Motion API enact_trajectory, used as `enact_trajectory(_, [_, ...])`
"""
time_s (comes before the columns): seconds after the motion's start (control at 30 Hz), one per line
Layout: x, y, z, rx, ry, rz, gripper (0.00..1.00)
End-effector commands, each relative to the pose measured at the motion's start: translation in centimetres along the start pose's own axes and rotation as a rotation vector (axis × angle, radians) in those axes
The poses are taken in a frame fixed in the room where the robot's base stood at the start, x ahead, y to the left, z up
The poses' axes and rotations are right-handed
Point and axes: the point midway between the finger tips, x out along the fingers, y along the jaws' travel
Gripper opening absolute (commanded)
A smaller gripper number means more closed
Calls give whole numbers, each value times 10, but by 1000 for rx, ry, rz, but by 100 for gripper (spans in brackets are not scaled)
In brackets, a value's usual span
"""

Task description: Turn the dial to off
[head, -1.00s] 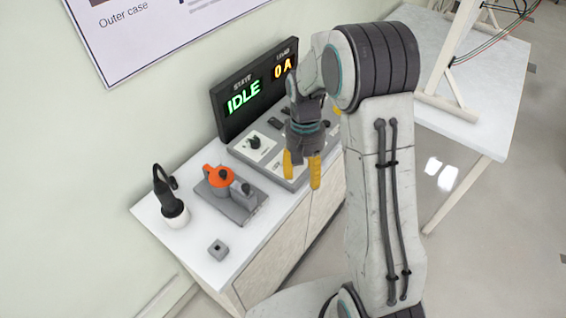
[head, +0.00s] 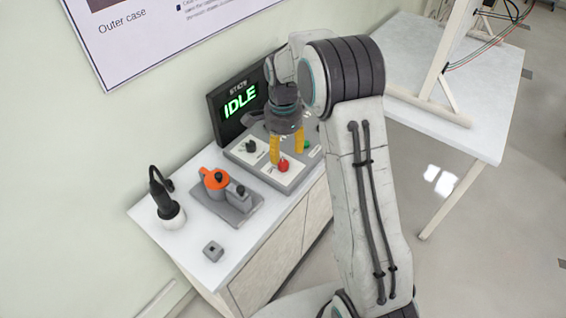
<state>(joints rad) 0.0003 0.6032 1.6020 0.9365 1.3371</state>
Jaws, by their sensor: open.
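A black knob, possibly the dial (head: 251,146), sits on a white plate at the left of the grey control panel (head: 237,153). Its setting is too small to read. My gripper (head: 287,157) points down over the panel, right of the knob, with its two yellow fingers apart and nothing between them. A red button (head: 283,166) shows just below the fingertips, and a green button (head: 306,144) shows beside the right finger. I cannot tell whether the fingers touch the panel. My gripper and arm hide the panel's middle and back.
A display (head: 240,104) behind the panel reads IDLE; my arm covers its right part. An orange device (head: 215,180) and a grey block with a black knob stand on a grey tray (head: 230,213).

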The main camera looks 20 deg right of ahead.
Motion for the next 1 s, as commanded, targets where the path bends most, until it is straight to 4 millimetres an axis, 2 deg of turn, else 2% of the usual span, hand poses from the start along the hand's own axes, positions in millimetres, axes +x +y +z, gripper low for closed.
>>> enact_trajectory(0.2, [28, 1, 0, -1, -1, 4, 55])
enact_trajectory(0.43, [52, 1, 0, -2, -1, 2, 55])
enact_trajectory(0.63, [61, 0, 0, -2, 0, 0, 55])
enact_trajectory(0.97, [62, 0, 0, -2, 0, 0, 56])
enact_trajectory(1.0, [62, 0, 0, -2, 0, 0, 52])
